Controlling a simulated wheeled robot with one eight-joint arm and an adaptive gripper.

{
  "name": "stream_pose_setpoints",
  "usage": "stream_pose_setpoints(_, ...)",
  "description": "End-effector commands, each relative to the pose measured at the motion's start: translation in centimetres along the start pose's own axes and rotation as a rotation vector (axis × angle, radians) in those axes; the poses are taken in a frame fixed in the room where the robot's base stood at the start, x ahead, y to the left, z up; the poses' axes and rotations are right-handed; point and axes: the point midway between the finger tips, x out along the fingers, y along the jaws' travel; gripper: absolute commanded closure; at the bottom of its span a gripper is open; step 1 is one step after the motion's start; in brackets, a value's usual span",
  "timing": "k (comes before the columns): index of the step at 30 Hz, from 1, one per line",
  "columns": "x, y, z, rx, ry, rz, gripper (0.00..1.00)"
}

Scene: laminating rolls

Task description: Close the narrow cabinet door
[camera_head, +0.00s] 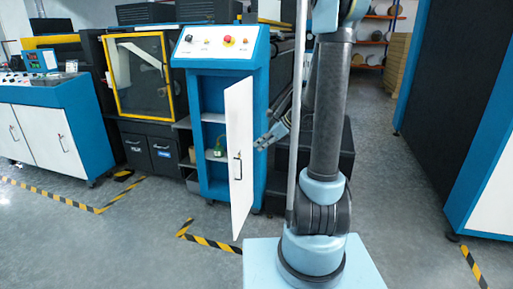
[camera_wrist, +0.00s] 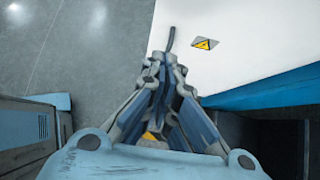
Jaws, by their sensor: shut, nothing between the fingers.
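The narrow cabinet (camera_head: 262,100) is blue with a sloped control panel on top. Its white door (camera_head: 240,150) stands open, swung out toward me, with a dark handle (camera_head: 237,166) on it. Shelves show inside to the left of the door. My gripper (camera_head: 257,145) is just right of the door in the head view; I cannot tell if it touches. In the wrist view my gripper (camera_wrist: 165,66) is shut and empty, close to a white panel (camera_wrist: 265,40) with a yellow warning sticker (camera_wrist: 205,43). I cannot tell for sure whether that panel is the door.
A yellow-framed machine (camera_head: 140,75) and a wide white-doored cabinet (camera_head: 35,135) stand left. A tall blue and dark machine (camera_head: 455,110) is at the right. Yellow-black tape (camera_head: 208,241) marks the grey floor. Open floor lies in front of the cabinets.

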Motion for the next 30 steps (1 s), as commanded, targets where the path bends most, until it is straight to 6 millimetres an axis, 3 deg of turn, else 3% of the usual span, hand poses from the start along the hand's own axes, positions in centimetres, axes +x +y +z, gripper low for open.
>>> stream_pose_setpoints(19, 8.2, 0.0, 0.0, -0.004, 0.001, 0.002, 1.0)
stream_pose_setpoints(30, 10.7, 0.1, 2.5, -0.003, 0.001, 0.001, 1.0)
